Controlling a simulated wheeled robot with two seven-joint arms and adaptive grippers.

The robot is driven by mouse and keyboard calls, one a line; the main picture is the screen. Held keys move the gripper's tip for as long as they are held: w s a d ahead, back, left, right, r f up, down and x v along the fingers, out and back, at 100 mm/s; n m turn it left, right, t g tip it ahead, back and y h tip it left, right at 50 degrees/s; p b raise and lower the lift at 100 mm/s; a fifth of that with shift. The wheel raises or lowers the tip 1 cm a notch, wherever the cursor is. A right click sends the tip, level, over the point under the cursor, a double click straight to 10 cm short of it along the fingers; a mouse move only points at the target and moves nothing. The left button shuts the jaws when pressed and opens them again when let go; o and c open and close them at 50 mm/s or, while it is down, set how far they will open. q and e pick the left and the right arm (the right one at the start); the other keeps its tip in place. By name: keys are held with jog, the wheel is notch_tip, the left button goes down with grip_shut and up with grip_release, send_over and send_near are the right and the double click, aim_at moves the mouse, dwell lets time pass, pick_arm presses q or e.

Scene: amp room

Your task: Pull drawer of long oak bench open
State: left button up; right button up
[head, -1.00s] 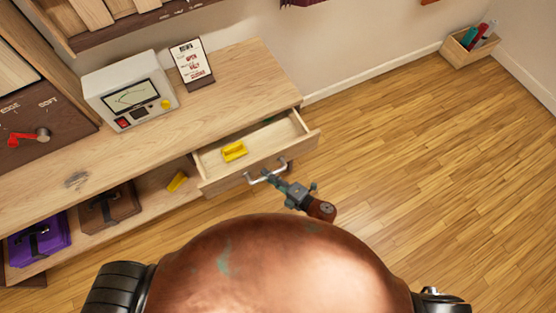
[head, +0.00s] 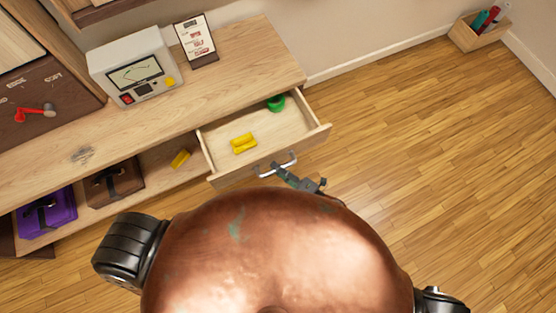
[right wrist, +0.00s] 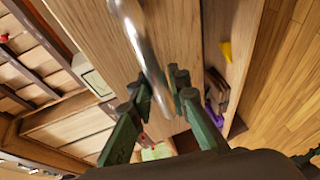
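The long oak bench (head: 150,110) runs along the wall from the left. Its drawer (head: 222,177) at the right end stands well open, and its inside shows. The silver bar handle (head: 288,161) is on the drawer front. My right gripper (head: 277,169) is at the handle. In the right wrist view the handle (right wrist: 138,38) passes between the green fingers of my right gripper (right wrist: 162,88), which are closed around it. The far part of the handle is hidden by the fingers. My left gripper is not in view.
A yellow object (head: 243,143) and a green object (head: 276,103) lie in the drawer. A meter (head: 135,75) and a sign (head: 195,40) stand on the bench. Purple (head: 47,213) and brown (head: 113,184) cases sit on the lower shelf.

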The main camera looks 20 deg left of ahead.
jog(key=o, duration=0.4)
jog(key=shift+c, duration=0.2)
jog(key=shift+d, duration=0.15)
jog(key=v, duration=1.1)
jog(key=shift+s+d+r, duration=0.15)
jog(key=shift+s+d, duration=0.1)
jog(key=shift+d, duration=0.1)
